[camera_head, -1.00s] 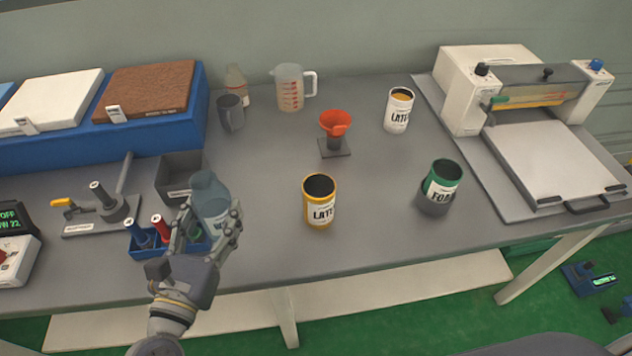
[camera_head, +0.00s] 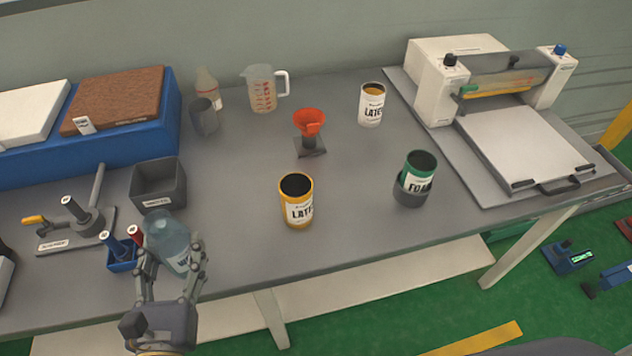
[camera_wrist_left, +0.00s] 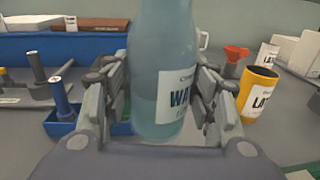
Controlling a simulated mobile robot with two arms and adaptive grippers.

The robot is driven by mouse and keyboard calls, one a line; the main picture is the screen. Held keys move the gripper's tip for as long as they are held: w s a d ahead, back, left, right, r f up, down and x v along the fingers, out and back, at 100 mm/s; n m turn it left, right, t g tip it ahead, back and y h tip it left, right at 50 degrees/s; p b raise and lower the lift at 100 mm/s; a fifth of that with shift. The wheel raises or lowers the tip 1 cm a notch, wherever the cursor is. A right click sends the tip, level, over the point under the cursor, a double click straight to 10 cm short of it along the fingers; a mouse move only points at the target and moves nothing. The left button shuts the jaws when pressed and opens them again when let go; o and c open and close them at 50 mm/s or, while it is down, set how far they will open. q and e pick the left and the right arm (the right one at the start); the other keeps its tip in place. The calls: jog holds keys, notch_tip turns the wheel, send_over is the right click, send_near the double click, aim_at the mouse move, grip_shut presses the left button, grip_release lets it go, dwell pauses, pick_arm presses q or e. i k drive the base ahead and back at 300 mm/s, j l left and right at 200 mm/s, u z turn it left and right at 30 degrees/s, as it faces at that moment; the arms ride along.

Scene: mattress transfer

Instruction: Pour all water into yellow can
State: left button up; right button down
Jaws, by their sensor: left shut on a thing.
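My left gripper (camera_head: 172,268) is shut on a clear bluish water bottle (camera_head: 168,238), which tilts to the upper left in the head view. In the left wrist view the bottle (camera_wrist_left: 163,70) stands between the fingers, with its label partly showing and water in its lower part. The yellow can (camera_head: 297,200), labelled as latex, stands upright and open on the table to the right of the bottle, apart from it. It also shows at the right in the left wrist view (camera_wrist_left: 258,93). The can's inside looks dark. My right gripper does not show.
A green can (camera_head: 417,172) sits in a dark holder, right of the yellow can. A white can (camera_head: 371,105), orange funnel (camera_head: 309,121), measuring jug (camera_head: 262,90) and grey mug (camera_head: 204,117) stand behind. A dark bin (camera_head: 158,185) and blue tool rack (camera_head: 122,262) are near the bottle.

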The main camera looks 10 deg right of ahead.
aim_at(295, 188)
jog(key=j+z, duration=0.1)
jog(key=z, duration=1.85)
jog(key=k+j, duration=0.15)
jog(key=k, duration=0.25)
jog(key=k+j, duration=0.15)
jog(key=k, duration=0.3)
jog(key=k+j, duration=0.2)
jog(key=k, duration=0.2)
jog(key=z, duration=0.05)
